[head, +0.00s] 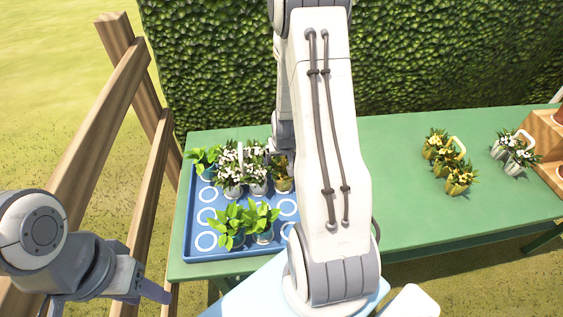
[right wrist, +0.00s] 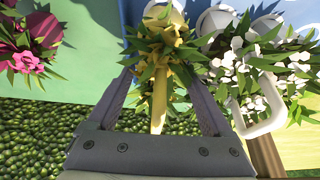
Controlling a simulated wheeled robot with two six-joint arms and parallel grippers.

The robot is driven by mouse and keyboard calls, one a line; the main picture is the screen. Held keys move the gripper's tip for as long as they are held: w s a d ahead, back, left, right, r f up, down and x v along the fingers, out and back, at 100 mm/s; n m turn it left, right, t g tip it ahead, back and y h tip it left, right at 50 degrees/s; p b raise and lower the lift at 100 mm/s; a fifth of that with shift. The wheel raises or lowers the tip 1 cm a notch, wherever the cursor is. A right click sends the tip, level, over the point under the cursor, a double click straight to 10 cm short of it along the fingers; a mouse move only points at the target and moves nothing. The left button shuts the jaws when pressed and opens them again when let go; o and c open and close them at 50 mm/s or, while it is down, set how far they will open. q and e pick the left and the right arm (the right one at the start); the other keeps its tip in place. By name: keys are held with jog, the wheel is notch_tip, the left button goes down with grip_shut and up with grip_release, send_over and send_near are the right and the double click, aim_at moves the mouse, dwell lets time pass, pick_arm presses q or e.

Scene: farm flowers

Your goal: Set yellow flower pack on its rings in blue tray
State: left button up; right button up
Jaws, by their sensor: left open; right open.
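The yellow flower pack (head: 283,174) stands at the back right of the blue tray (head: 187,225), partly hidden by my right arm in the head view. In the right wrist view its yellow handle (right wrist: 159,108) stands between the fingers of my open right gripper (right wrist: 160,85). My left gripper (head: 150,290) is open and empty at the lower left, away from the tray.
White flower packs (head: 240,170) stand close beside the yellow one; a white handle (right wrist: 262,118) is near my right gripper. Magenta flowers (right wrist: 25,45), another yellow-flowered pack (head: 450,165) and white flowers (head: 514,150) stand on the green table (head: 400,150).

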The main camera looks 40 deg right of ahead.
jog(key=p+v, duration=0.2)
jog(key=v, duration=0.5)
jog(key=s+a+r+n+y, duration=0.1)
jog(key=a+r+n+y, duration=0.2)
jog(key=a, duration=0.7)
jog(key=a+r+n, duration=0.3)
jog(key=a+r, duration=0.2)
jog(key=a, duration=0.4)
jog(key=s+a+r+n+g, duration=0.2)
jog(key=s+a+r+n, duration=0.1)
jog(key=s+a, duration=0.3)
jog(key=s+a+r+n+g, duration=0.1)
jog(key=s+a+r+n, duration=0.1)
jog(key=s+a+n, duration=0.2)
jog(key=s+a, duration=0.3)
jog(key=s, duration=0.4)
jog(key=shift+r+n+g+p, duration=0.3)
jog(key=shift+r+n+g, duration=0.05)
jog(key=shift+n+g, duration=0.05)
